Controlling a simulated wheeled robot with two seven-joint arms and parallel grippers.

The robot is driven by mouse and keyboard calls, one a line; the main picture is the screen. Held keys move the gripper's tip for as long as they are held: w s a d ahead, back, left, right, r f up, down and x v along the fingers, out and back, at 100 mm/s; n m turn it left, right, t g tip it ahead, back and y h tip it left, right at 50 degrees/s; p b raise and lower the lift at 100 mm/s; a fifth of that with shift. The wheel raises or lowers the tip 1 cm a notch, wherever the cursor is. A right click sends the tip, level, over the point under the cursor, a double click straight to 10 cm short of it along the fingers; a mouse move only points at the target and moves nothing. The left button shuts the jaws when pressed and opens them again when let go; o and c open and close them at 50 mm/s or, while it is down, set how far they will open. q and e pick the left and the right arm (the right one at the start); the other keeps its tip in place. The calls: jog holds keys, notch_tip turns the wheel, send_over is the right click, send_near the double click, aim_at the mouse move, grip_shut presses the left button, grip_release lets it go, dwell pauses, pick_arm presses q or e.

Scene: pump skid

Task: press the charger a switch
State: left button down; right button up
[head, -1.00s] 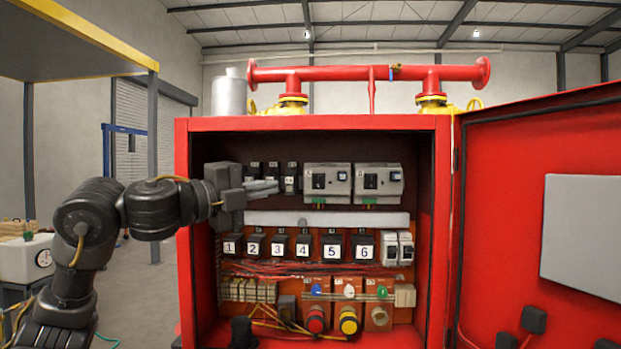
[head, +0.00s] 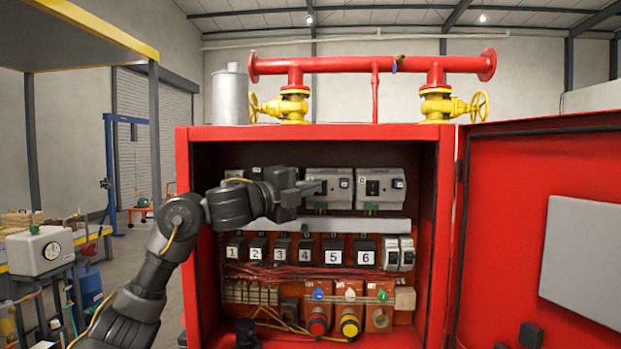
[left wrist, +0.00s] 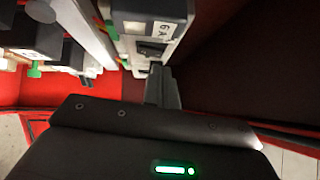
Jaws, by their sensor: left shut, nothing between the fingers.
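Two grey charger modules sit side by side on the cabinet's top row, the left one (head: 341,187) and the right one (head: 381,187). Each has a dark switch area on its face; their labels are too small to read in the head view. My left gripper (head: 312,187) is shut and empty, its fingertips pointing right at the left module's face and hiding part of it. In the left wrist view the shut fingers (left wrist: 163,87) end at or very near a grey module (left wrist: 146,44) with a partly legible label ending in A. I cannot tell whether they touch.
The red cabinet (head: 183,250) has its door (head: 500,200) open to the right. A white duct (head: 340,227) runs below the modules. Numbered black units (head: 333,248), wiring and coloured knobs (head: 349,322) fill the lower rows. Open space lies in front.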

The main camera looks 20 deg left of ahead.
pick_arm(q)
jog(key=shift+w+a+r, duration=0.1)
jog(key=shift+w+a, duration=0.1)
jog(key=shift+w, duration=0.3)
jog(key=shift+w+r+p, duration=0.1)
jog(key=shift+r+p, duration=0.15)
jog(key=shift+p, duration=0.45)
jog(key=shift+w+n+p, duration=0.1)
jog(key=shift+n+p, duration=0.2)
jog(key=shift+p, duration=0.1)
jog(key=shift+d+f, duration=0.15)
jog(key=s+a+r+b, duration=0.1)
jog(key=s+a+b, duration=0.2)
jog(key=s, duration=0.9)
jog(key=shift+s+a+r, duration=0.2)
jog(key=shift+s+r, duration=0.15)
jog(key=shift+s, duration=0.05)
